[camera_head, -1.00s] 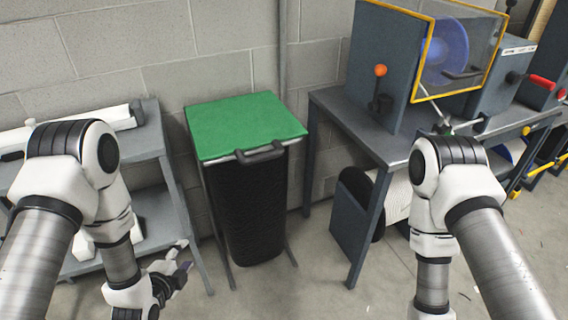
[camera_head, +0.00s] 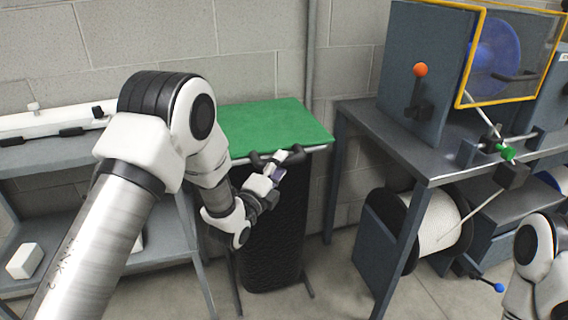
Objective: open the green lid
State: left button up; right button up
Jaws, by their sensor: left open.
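The green lid (camera_head: 275,123) lies flat and closed on top of a black ribbed bin (camera_head: 274,235) against the wall. A dark bar handle (camera_head: 262,158) runs along the lid's front edge, partly hidden by my left gripper. My left gripper (camera_head: 279,165) is open at the handle, in front of the lid's front edge. I cannot tell whether its fingers touch the handle or stand around it. My right arm shows only in part at the lower right, and its gripper is out of view.
A grey shelf rack (camera_head: 30,153) with white parts stands left of the bin. A grey workbench (camera_head: 405,150) stands to the right, with an orange-knobbed lever (camera_head: 420,90), a yellow-framed guard and a spool (camera_head: 432,222) below. Bare floor shows in front.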

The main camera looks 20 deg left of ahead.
pick_arm(q)
jog(key=shift+x, duration=1.2)
jog(key=shift+c, duration=0.4)
